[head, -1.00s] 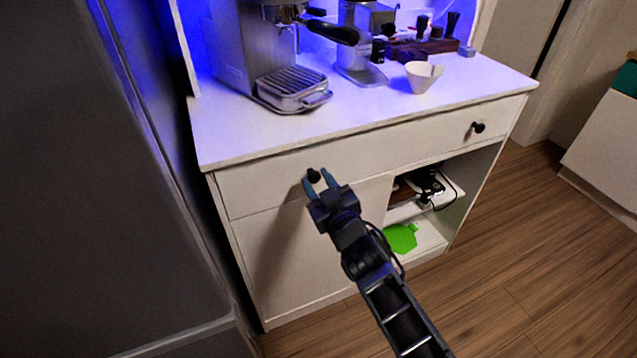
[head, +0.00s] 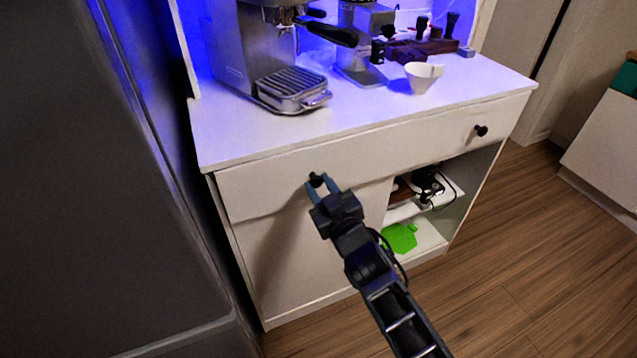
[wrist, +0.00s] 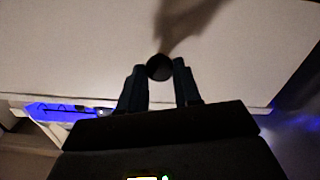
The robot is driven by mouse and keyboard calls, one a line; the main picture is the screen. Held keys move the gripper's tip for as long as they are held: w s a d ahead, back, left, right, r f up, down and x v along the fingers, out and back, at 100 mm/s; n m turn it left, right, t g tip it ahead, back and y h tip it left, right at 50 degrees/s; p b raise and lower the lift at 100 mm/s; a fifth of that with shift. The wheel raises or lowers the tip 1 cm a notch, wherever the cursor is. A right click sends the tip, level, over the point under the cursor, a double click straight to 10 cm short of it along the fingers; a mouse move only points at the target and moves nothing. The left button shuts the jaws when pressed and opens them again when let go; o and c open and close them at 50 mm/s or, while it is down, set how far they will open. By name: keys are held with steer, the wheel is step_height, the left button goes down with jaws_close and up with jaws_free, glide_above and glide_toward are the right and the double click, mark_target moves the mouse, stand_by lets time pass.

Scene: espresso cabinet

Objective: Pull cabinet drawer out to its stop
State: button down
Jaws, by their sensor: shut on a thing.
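The white cabinet drawer (head: 405,143) runs across the cabinet's front just under the countertop. It has a round black knob (head: 316,180) toward its left and another black knob (head: 481,130) near its right end. My gripper (head: 322,186) is shut on the left knob, with one blue finger on each side of it. In the wrist view the dark knob (wrist: 159,67) sits between the tips of my gripper (wrist: 159,78), in front of the pale drawer face. The drawer front looks at most slightly forward of the cabinet.
An espresso machine (head: 270,60), a grinder (head: 360,45) and a white cup (head: 422,77) stand on the countertop. Below the drawer, an open shelf on the right holds a green item (head: 400,238). A dark tall panel (head: 110,200) stands at left. Wooden floor at right is clear.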

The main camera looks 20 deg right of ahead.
steer(key=s+p, duration=0.3)
steer(key=s, duration=3)
steer(key=shift+p, duration=0.35)
steer(key=shift+s+f, duration=0.1)
steer(key=shift+s, duration=0.05)
steer(key=c, duration=0.8)
jaws_free()
steer(key=s+b, duration=0.1)
steer(key=s, duration=0.6)
steer(key=shift+s, duration=0.4)
steer(key=s+r+m+g, duration=0.1)
steer(key=s+r, duration=0.1)
steer(key=r, duration=0.2)
steer(key=s+r+m+g, duration=0.1)
steer(key=s+r, duration=0.1)
steer(key=r, duration=0.2)
steer(key=s+r+m+g, duration=0.1)
steer(key=s+r, duration=0.1)
steer(key=r, duration=0.2)
steer(key=shift+s+r, duration=0.25)
steer(key=shift+s, duration=0.15)
